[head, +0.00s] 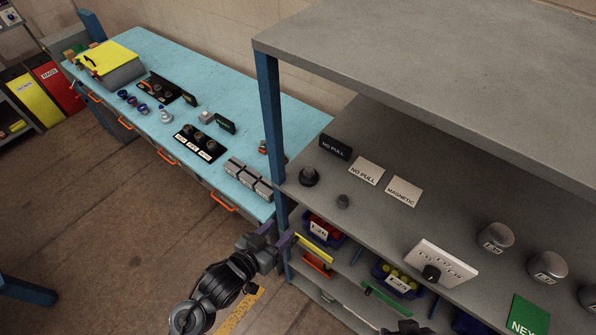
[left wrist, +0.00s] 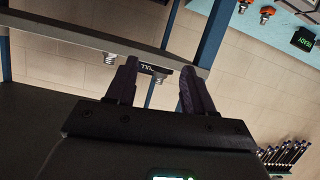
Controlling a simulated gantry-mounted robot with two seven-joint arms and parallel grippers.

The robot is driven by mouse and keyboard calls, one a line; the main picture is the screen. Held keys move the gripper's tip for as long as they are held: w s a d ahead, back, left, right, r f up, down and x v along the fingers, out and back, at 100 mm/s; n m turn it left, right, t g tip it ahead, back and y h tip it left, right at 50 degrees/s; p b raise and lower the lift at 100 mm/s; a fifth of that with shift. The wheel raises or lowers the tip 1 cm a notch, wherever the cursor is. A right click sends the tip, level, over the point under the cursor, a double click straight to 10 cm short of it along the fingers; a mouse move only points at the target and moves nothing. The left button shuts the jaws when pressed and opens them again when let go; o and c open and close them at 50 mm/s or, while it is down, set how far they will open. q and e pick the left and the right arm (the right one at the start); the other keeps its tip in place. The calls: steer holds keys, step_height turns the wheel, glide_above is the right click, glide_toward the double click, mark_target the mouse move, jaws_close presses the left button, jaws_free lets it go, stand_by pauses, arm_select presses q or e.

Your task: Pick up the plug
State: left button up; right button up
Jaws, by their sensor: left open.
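No label marks a plug. Two dark round plug-like pieces stand on the grey shelf: a larger one (head: 308,176) near its left post and a smaller one (head: 343,201) in front. My left gripper (head: 279,236) is below and left of them in the head view, by the shelf's front left corner. Its fingers are apart with nothing held. In the left wrist view, which looks upside down, two ribbed pieces, one left (left wrist: 110,58) and one between the fingers (left wrist: 158,76), show beyond the open left gripper (left wrist: 157,88). A dark part at the head view's bottom edge may be my right gripper.
A white panel (head: 441,263) and grey cylinders (head: 496,237) are right. The shelf's blue post (head: 270,115) and upper shelf (head: 430,75) bound the space. Bins (head: 322,230) lie below; a blue bench (head: 240,125) is left.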

arm_select(q)
steer(key=w+d+r+m+t+h+b, duration=0.1)
steer(key=w+r+b, duration=0.15)
steer(key=w, duration=0.35)
glide_toward(308, 170)
steer(key=shift+m+t+h, duration=0.4)
steer(key=x, duration=0.3)
steer(key=p+x, duration=0.1)
steer(key=shift+w+d+f, duration=0.15)
steer(key=shift+w+f, duration=0.1)
steer(key=shift+f, duration=0.1)
steer(key=shift+w+d+f, duration=0.1)
steer(key=shift+w+d, duration=0.05)
steer(key=shift+w, duration=0.15)
steer(key=shift+w+d+p, duration=0.3)
steer(key=shift+w, duration=0.2)
steer(key=shift+f+p+x, duration=0.2)
steer(key=shift+p+x, duration=0.35)
steer(key=shift+x, duration=1.45)
arm_select(e)
steer(key=shift+w+a+f, duration=0.25)
steer(key=shift+a+f, duration=0.05)
steer(key=shift+f, duration=0.2)
arm_select(q)
jaws_close()
arm_select(e)
steer(key=shift+d, duration=0.15)
